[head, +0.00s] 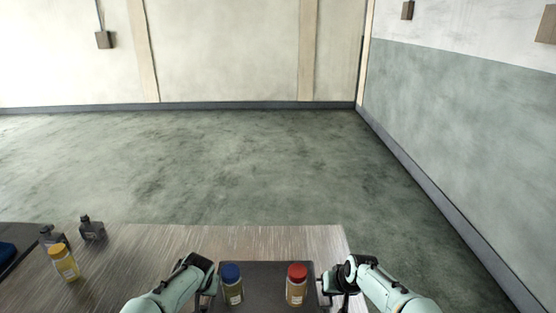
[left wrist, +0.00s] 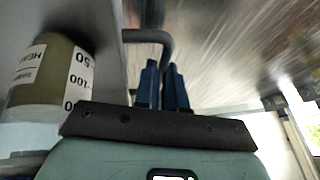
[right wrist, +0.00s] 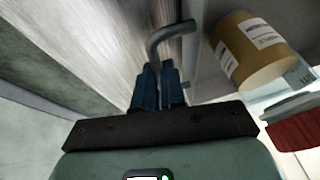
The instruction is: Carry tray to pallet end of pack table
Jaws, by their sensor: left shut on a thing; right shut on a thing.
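The dark tray (head: 264,272) is at the bottom of the head view, at the right end of the wooden table (head: 290,240). A blue-capped bottle (head: 232,284) and a red-capped bottle (head: 297,285) stand upright in it. My left gripper (head: 212,282) is at the tray's left side, shut on the tray's bent handle (left wrist: 165,40), which shows in the left wrist view. My right gripper (head: 325,285) is at its right side, shut on the other handle (right wrist: 165,38). The tray's near edge is out of frame. I cannot tell whether the tray touches the table.
A dark tray or mat with a blue thing (head: 6,252) is at the left edge. Clear floor (head: 220,160) lies beyond; a wall (head: 460,130) is at right.

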